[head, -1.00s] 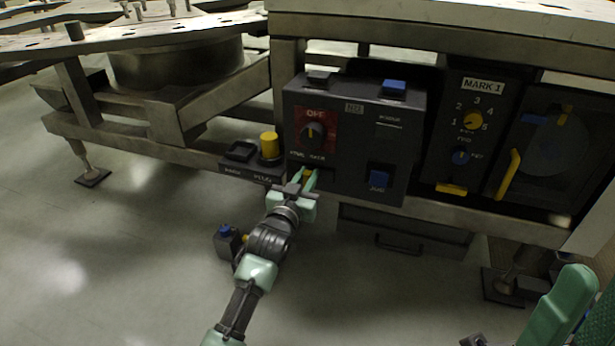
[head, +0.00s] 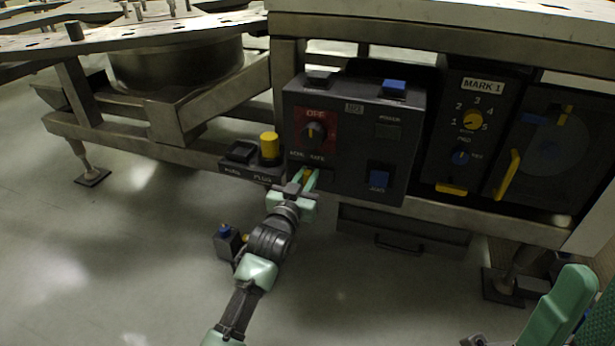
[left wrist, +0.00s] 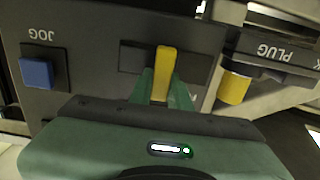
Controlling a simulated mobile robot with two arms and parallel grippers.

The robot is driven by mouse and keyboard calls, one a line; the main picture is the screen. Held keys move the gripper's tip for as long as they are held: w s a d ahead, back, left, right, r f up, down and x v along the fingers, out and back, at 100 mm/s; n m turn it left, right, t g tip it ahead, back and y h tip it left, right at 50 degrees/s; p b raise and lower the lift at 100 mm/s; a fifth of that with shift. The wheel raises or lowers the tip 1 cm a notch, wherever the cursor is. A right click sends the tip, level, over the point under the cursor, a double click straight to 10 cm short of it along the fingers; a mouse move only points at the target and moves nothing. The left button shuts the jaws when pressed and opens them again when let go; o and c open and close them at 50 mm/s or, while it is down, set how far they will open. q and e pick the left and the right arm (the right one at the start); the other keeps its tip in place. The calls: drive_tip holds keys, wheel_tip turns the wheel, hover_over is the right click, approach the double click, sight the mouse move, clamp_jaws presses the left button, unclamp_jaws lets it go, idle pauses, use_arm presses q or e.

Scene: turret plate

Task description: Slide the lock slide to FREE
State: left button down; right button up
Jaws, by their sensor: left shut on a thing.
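The lock slide (left wrist: 165,62) is a yellow upright tab in a dark slot low on the grey control box (head: 350,110). In the left wrist view, which is upside down, the slot shows on both sides of the tab, so the tab sits near its middle. My left gripper (head: 309,179) reaches up from below. Its green fingers (left wrist: 162,90) are shut on the tab, one on each side. In the head view the fingers largely hide the tab, and the slide labels above it are too blurred to read surely. My right gripper does not show.
Above the slot is a dark knob on a red OFF plate (head: 330,115). A blue JOG button (head: 379,178) is to the right. A yellow plug (head: 269,145) stands close on the left. A MARK 1 panel (head: 465,130) is farther right. The floor below is mostly open.

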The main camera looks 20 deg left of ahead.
sight(296, 163)
use_arm(q)
drive_tip(key=a+p, duration=0.2)
drive_tip(key=a, duration=0.1)
drive_tip(key=shift+a+r, duration=0.1)
drive_tip(key=shift+a, duration=0.25)
drive_tip(key=shift+w+a, duration=0.1)
drive_tip(key=shift+a, duration=0.25)
drive_tip(key=c, duration=1.6)
unclamp_jaws()
drive_tip(key=shift+o, duration=1.4)
drive_tip(key=shift+a, duration=0.15)
